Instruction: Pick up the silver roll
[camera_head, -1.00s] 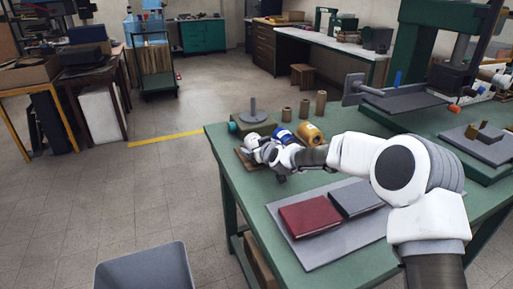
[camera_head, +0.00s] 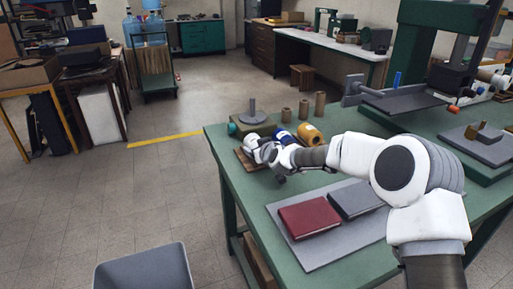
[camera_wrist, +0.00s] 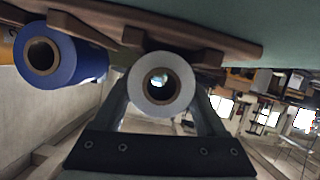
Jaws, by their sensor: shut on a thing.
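The silver roll (camera_wrist: 136,80) shows end-on in the wrist view, a pale ring around a brown core. My gripper (camera_wrist: 162,90) has one finger on each side of it and is shut on it. The roll is close to the wooden rack (camera_wrist: 205,48); I cannot tell whether they touch. In the head view, my gripper (camera_head: 264,152) is at the bench's left edge and hides part of the silver roll (camera_head: 252,141).
A blue roll (camera_wrist: 75,60) sits beside the silver one, and a gold roll (camera_head: 311,134) is to its right. A spindle stand (camera_head: 252,110) and brown cores (camera_head: 304,108) stand behind. A red book (camera_head: 310,218) and a grey one (camera_head: 357,198) lie on a grey mat in front.

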